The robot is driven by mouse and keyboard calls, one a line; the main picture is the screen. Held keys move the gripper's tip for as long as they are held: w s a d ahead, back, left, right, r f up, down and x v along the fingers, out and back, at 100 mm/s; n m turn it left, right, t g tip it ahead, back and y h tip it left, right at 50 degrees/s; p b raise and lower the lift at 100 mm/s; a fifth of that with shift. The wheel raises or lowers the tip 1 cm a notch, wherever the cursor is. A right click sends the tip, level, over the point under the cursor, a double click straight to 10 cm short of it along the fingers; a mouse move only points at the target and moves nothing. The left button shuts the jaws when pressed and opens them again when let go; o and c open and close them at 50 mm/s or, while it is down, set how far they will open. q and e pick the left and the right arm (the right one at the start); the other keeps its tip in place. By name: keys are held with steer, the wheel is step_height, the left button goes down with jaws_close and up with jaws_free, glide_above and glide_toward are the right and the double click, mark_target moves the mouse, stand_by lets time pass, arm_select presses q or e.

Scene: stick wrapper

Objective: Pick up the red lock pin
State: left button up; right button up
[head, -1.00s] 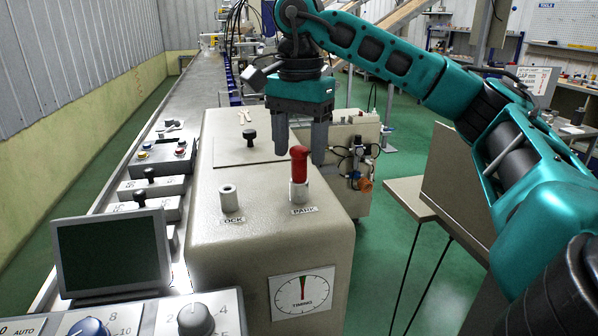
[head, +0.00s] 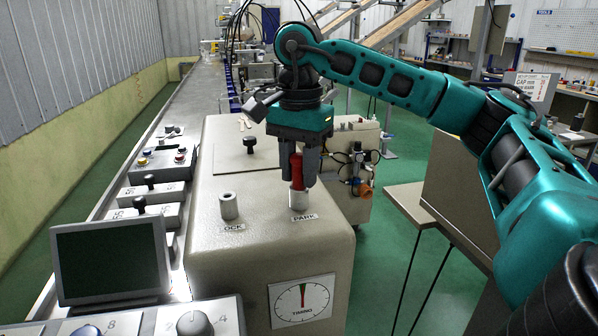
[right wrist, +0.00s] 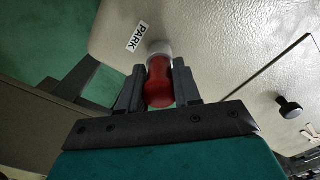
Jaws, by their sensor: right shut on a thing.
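The red lock pin (head: 297,172) stands upright in the light metal socket (head: 299,200) behind the PARK label on the beige machine housing (head: 235,260). My right gripper (head: 298,180) points down from above with its fingers on both sides of the pin's red handle, shut on it. In the right wrist view the red pin (right wrist: 158,82) sits between the two dark fingers (right wrist: 158,90), its far end at the pale socket. The pin's lower part is hidden inside the socket. My left gripper is not in view.
An empty socket (head: 229,206) marked with a partly readable "OCK" label stands left of the pin. A black knob (head: 249,145) sits on the housing's lid behind. A dark screen (head: 110,262) and control knobs are at the lower left.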

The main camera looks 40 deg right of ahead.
steer(key=shift+c, duration=0.8)
steer(key=shift+r, duration=0.15)
